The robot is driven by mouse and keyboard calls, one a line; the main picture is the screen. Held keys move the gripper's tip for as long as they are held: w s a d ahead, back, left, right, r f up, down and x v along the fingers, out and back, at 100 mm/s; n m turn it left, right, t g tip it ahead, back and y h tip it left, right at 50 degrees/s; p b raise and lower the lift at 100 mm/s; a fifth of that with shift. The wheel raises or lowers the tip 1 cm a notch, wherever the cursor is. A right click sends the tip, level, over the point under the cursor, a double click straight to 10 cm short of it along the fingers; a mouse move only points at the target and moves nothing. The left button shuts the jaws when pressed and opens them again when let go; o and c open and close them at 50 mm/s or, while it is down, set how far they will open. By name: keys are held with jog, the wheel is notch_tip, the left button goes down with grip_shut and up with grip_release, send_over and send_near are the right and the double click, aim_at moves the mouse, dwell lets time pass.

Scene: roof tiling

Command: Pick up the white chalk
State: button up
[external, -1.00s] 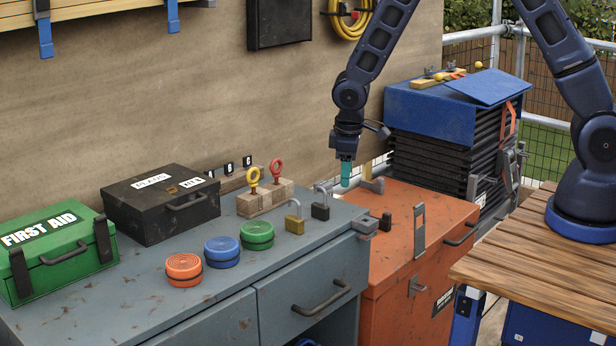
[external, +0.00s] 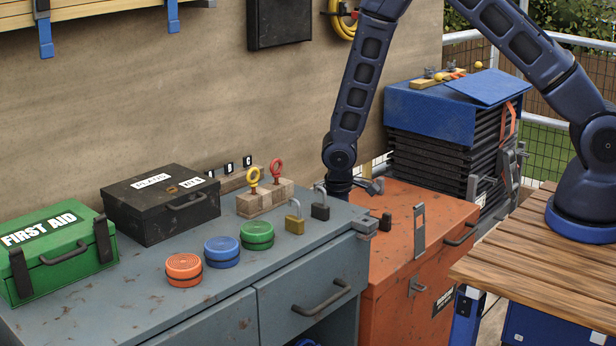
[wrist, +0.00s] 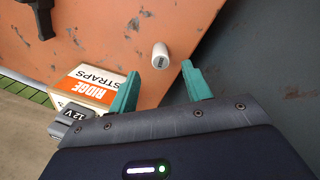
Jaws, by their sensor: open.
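The white chalk (wrist: 161,54) is a short white cylinder on the orange surface in the wrist view, with a dark mark on its near end. My gripper (wrist: 160,72) has its two teal fingers apart with nothing between them. The chalk appears just beyond the fingertips, roughly in line with the gap; I cannot tell how high the fingers are above the surface. In the external view my fingers are hidden behind the grey cabinet, and I cannot make out the chalk there.
In the external view, a black padlock (external: 320,211) and brass padlock (external: 294,224) stand on the grey cabinet (external: 150,300), close to my arm. The orange chest (external: 390,255) is right of it.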

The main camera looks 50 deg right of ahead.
jog(key=shift+w+d+f, duration=0.1)
jog(key=shift+d+f, duration=0.05)
jog(key=shift+f, duration=1.35)
jog(key=shift+w+d+f, duration=0.1)
jog(key=shift+d+f, duration=0.05)
jog(key=shift+f, duration=1.3)
jog(key=c, duration=1.1)
jog(key=shift+o, duration=0.2)
jog(key=shift+r, duration=0.1)
